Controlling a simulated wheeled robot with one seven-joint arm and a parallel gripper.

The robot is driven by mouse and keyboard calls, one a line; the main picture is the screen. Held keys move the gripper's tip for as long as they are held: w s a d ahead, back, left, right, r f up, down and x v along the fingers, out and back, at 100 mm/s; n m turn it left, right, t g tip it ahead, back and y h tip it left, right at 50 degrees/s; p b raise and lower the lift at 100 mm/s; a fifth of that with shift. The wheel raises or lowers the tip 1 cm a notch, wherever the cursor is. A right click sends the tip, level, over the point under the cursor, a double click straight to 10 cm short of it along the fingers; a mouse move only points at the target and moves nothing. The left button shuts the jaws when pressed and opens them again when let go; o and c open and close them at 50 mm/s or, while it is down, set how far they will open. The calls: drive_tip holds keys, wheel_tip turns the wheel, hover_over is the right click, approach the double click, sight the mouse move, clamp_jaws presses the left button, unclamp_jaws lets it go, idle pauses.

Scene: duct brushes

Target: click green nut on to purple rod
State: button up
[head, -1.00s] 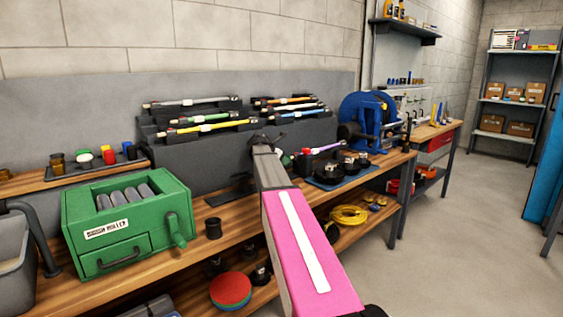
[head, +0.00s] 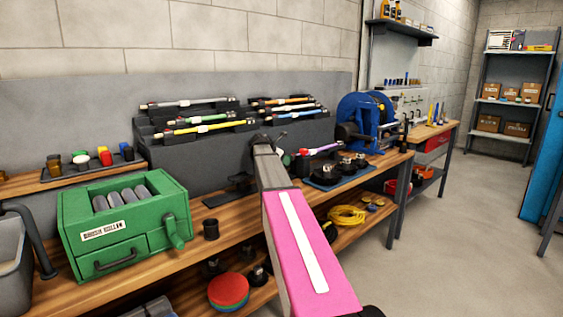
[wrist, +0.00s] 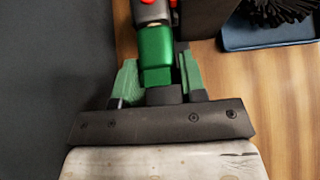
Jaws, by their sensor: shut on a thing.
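In the wrist view my gripper (wrist: 157,78) is shut on the green nut (wrist: 155,46), with a green fingertip on each side of it. Straight ahead of the nut is a grey round end piece (wrist: 151,10) with red spots. The nut's front meets or overlaps it; I cannot tell whether it is seated. In the head view the purple rod (head: 323,149) lies right of my arm's end, with a red and dark fitting at its left end. My gripper is mostly hidden behind my arm there. No purple shows in the wrist view.
A blue mat (head: 326,181) with dark round brushes lies right of my arm; its corner shows in the wrist view (wrist: 270,38). A grey rack (head: 225,150) of coloured rods stands behind. A green brush box (head: 120,225) and a dark cup (head: 210,229) are left.

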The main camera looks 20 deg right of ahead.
drive_tip(key=shift+w+d, duration=0.1)
drive_tip(key=shift+d, duration=0.1)
drive_tip(key=o, duration=1.2)
drive_tip(key=shift+c, duration=0.2)
drive_tip(key=v, duration=1.1)
